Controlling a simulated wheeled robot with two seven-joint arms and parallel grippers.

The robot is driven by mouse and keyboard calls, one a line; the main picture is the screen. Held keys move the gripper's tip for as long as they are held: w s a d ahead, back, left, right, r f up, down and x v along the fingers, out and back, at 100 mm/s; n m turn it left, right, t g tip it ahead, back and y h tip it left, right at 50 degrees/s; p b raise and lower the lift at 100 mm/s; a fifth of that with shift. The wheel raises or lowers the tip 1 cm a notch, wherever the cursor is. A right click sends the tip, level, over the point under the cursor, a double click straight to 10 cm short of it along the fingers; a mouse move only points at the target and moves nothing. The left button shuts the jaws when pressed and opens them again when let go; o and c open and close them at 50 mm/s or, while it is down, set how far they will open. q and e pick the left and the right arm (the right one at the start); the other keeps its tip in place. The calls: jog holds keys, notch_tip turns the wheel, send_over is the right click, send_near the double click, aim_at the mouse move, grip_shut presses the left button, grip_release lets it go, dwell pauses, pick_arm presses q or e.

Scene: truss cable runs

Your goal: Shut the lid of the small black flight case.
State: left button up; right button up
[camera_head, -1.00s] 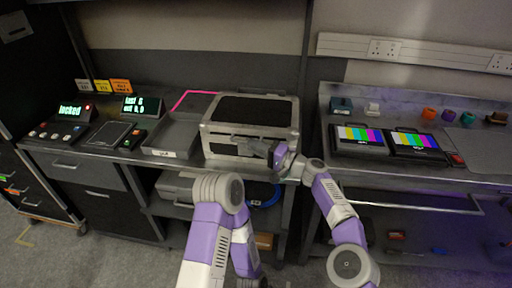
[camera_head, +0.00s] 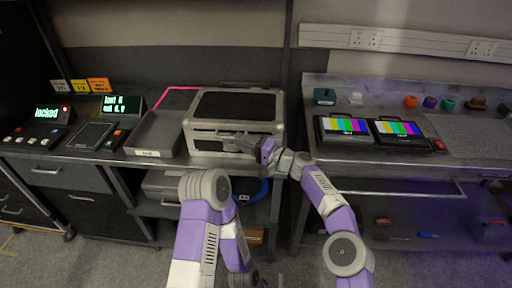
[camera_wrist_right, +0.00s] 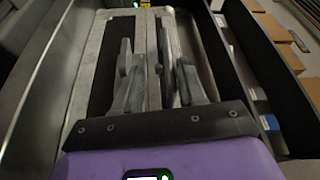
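The flight case (camera_head: 237,107) stands on the left bench in the head view. It has grey edges and a black top panel, and its lid looks down over the body, though I cannot tell whether it is fully shut.
An open grey tray (camera_head: 155,134) sits directly left of the case. Control boxes and a lit display (camera_head: 122,104) stand farther left. On the right bench are two colour-bar monitors (camera_head: 400,130). A gap separates the two benches.

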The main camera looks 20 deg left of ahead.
jog(key=d, duration=0.7)
jog(key=shift+f, duration=0.25)
jog(key=s+d+f+m+h+p, duration=0.1)
jog(key=s+d+f+h, duration=0.3)
jog(key=f, duration=0.5)
jog(key=s+d+f+m+h+p, duration=0.1)
jog(key=s+d+f+h, duration=0.15)
jog(key=d+f, duration=0.4)
jog(key=s+d+f+h+p, duration=0.1)
jog(key=s+d+f+h, duration=0.25)
jog(key=f, duration=0.65)
jog(key=s+d+f+m+h, duration=0.1)
jog(key=s+d+f+h, duration=0.1)
jog(key=s+d, duration=0.8)
jog(key=s+d+f+m+h+p, duration=0.1)
jog(key=s+d+f, duration=0.4)
jog(key=s+d, duration=0.6)
jog(key=shift+s+d+h+p, duration=0.2)
jog(key=shift+d+h+p, duration=0.15)
jog(key=shift+h, duration=0.45)
jog(key=shift+s, duration=0.1)
jog(key=shift+c, duration=0.4)
